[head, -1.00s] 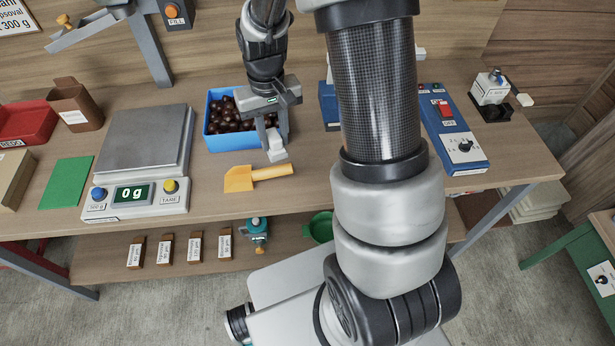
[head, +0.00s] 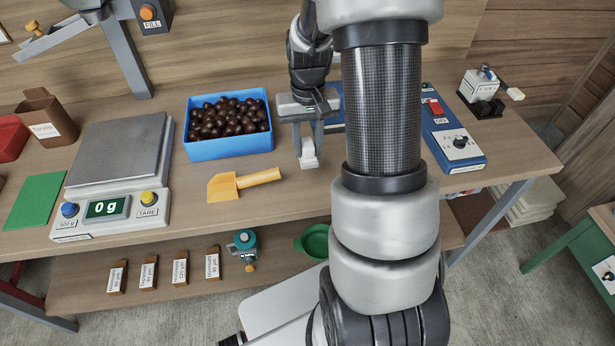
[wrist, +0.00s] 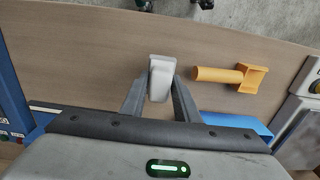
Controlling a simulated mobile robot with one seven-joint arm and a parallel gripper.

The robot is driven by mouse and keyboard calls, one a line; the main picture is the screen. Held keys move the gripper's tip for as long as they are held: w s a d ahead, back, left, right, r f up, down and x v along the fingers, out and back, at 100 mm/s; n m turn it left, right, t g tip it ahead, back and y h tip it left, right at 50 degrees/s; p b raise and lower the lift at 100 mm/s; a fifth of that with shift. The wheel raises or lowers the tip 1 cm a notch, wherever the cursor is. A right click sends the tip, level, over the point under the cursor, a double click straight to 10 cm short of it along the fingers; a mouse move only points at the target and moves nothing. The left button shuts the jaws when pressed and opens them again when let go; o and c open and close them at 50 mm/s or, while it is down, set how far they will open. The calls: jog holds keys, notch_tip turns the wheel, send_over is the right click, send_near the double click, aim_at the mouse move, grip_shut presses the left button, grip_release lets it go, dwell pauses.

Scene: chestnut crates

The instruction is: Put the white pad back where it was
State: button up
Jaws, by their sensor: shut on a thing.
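My gripper (head: 308,150) is shut on a small white pad (head: 308,157), held between the fingertips to the right of the blue crate. In the wrist view the white pad (wrist: 160,78) shows between the two fingers, over bare wooden table. From these views I cannot tell whether the pad touches the table or is just above it.
A blue crate (head: 232,150) of chestnuts stands left of my gripper. A yellow scoop (head: 243,184) lies in front of the crate. A scale (head: 110,218) reading 0 g stands further left. A blue switch box (head: 462,165) is to the right, beyond my arm.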

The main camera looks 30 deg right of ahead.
jog(key=shift+f, duration=4.2)
jog(key=o, duration=1)
jog(key=shift+r, duration=0.1)
